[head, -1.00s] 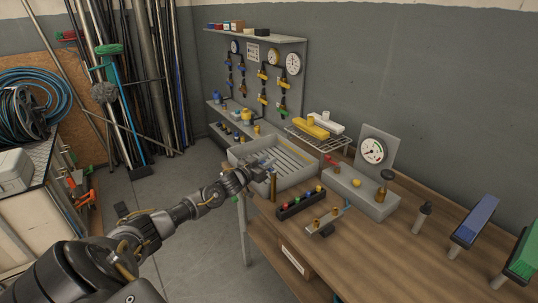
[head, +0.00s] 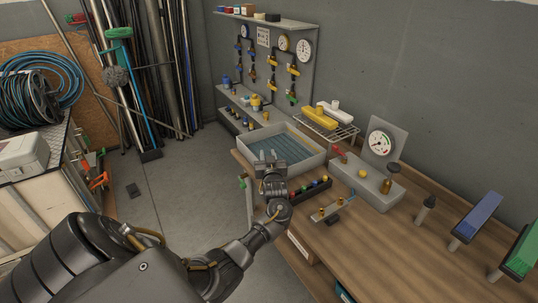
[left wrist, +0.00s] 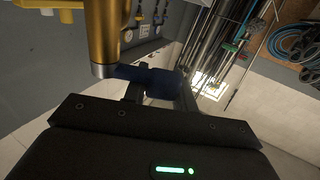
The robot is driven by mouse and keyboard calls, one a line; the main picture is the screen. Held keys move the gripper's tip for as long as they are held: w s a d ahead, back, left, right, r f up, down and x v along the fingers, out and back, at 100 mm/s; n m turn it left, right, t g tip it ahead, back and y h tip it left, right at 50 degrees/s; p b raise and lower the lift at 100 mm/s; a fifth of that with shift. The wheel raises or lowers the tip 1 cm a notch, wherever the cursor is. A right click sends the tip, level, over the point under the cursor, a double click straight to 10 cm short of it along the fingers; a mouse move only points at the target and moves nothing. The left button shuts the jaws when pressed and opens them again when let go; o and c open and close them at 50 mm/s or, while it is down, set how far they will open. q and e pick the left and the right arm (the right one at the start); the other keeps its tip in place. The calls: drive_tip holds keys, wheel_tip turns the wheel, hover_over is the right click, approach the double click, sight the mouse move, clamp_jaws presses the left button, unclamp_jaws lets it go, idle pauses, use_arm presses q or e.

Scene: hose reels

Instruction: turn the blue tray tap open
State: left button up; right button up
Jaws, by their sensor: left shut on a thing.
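The grey tray (head: 318,160) stands at the left end of the wooden bench, its ribbed floor looking bluish. My left gripper (head: 262,167) is at the tray's near side in the head view. In the left wrist view, my left gripper (left wrist: 160,90) is shut on the dark blue tap handle (left wrist: 148,76). The handle is in shadow and partly hidden by the fingers. It reaches sideways from the lower end of an upright brass tap body (left wrist: 102,32). In the head view my gripper hides the tap. My right gripper is not in view.
A black rack (head: 312,190) with coloured knobs lies just right of my left gripper. A grey block with a gauge (head: 380,144) and a wire rack (head: 334,131) stand further right and back. A wall panel (head: 303,75) carries blue and yellow valves.

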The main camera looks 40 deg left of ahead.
use_arm(q)
drive_tip(key=shift+s+d+n+g+y, duration=0.15)
drive_tip(key=shift+s+n+g+y, duration=0.1)
drive_tip(key=shift+n+g+y, duration=0.5)
drive_tip(key=shift+g, duration=0.35)
drive_tip(key=shift+r, duration=0.1)
drive_tip(key=o, duration=1)
drive_tip(key=shift+d, duration=0.1)
drive_tip(key=shift+s+d+f+b, duration=0.2)
drive_tip(key=shift+d+b, duration=0.05)
drive_tip(key=shift+b, duration=0.05)
drive_tip(key=b+v, duration=0.2)
drive_tip(key=v, duration=0.8)
